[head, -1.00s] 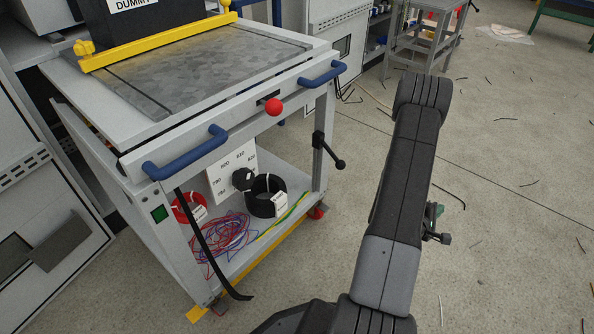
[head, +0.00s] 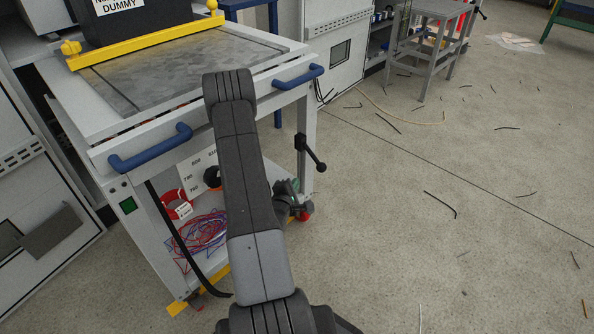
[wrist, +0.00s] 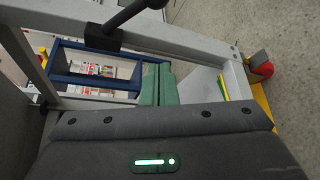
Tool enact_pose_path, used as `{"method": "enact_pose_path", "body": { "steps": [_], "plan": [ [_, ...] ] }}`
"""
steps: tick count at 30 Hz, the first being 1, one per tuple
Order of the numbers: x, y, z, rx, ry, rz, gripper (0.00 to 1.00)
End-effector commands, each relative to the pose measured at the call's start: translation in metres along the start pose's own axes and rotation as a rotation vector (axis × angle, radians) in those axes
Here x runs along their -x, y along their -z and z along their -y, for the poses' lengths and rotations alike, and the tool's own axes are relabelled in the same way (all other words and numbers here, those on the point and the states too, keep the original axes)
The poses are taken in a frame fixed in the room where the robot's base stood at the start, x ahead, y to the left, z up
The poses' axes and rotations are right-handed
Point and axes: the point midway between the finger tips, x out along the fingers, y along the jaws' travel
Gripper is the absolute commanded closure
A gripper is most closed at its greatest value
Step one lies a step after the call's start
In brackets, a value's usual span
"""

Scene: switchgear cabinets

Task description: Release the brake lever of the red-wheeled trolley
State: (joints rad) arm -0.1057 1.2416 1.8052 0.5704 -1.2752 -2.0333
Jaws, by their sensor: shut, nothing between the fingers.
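The grey trolley (head: 150,118) stands at the left in the head view, with a red wheel (head: 303,215) at its right leg. A black lever with a ball end (head: 313,156) sticks out from its right post and slopes down to the right. The lever also crosses the top of the wrist view (wrist: 122,22). My gripper (head: 291,188) is near the right post, below the lever and partly hidden by my arm. In the wrist view its green fingers (wrist: 158,84) are together and empty, apart from the lever. The red wheel shows at the right there.
A black block (head: 130,30) sits on the trolley top behind a yellow bar. Coiled cables and loose wires (head: 200,235) lie on the lower shelf. A long black curved bar (head: 180,245) hangs at the front. Open floor lies to the right, with scattered cable scraps.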

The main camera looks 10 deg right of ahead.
Motion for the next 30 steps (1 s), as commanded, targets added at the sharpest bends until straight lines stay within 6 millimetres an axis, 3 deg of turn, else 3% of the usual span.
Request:
{"method": "enact_pose_path", "body": {
  "steps": [14, 17, 28, 30],
  "plan": [
    [-0.008, 0.0, 0.001, -0.002, -0.002, 0.002, 1.0],
    [-0.022, 0.0, 0.002, -0.002, -0.002, 0.004, 1.0],
    [-0.1, 0.0, 0.003, -0.002, -0.002, 0.003, 1.0],
    [-0.099, -0.009, 0.002, -0.001, -0.001, 0.003, 1.0]
  ]
}}
